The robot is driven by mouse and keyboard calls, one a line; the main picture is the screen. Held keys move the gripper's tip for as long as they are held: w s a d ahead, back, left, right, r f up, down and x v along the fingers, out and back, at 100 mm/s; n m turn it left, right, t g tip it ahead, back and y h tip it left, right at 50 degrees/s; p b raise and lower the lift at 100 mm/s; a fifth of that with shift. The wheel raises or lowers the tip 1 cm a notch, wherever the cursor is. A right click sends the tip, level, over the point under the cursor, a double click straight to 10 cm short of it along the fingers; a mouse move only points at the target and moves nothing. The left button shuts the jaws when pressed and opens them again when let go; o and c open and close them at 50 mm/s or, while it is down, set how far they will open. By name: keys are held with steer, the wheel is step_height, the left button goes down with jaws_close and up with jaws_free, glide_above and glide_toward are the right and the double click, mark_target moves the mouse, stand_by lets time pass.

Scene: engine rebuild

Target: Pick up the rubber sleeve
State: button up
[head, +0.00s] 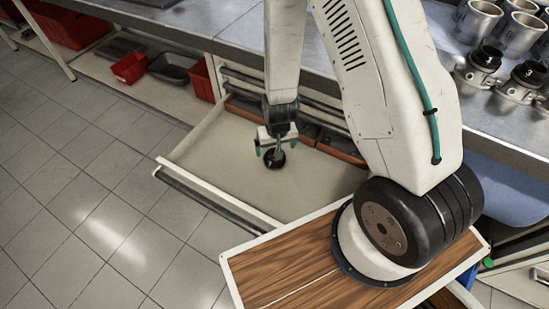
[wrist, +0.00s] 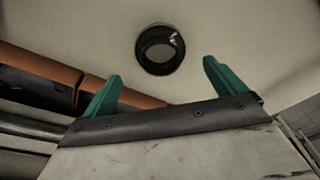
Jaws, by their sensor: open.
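The rubber sleeve (wrist: 160,50) is a short black ring with a small light mark on its rim. It lies on the pale floor of the open drawer (head: 230,165). In the head view the sleeve (head: 274,160) shows just below my gripper (head: 270,150), whose fingers partly cover it. In the wrist view my gripper (wrist: 163,82) has its two green fingers wide apart and empty. The sleeve shows beyond the fingertips, between them across the picture. I cannot tell the exact gap.
Orange-brown bins (head: 341,149) stand at the drawer's back. The drawer's front rail (head: 210,200) borders the tiled floor (head: 90,200). The metal bench (head: 225,25) overhangs behind, with several metal cylinders (head: 478,20) at right. Red bins (head: 130,68) sit on the lower shelf at left.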

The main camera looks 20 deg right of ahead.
mark_target(272, 165)
steer(key=shift+w+f, duration=0.15)
steer(key=shift+f, duration=0.9)
steer(key=shift+w+f, duration=0.2)
steer(key=shift+f, duration=0.8)
steer(key=shift+w+f, duration=0.15)
steer(key=shift+f, duration=0.9)
steer(key=c, duration=1.1)
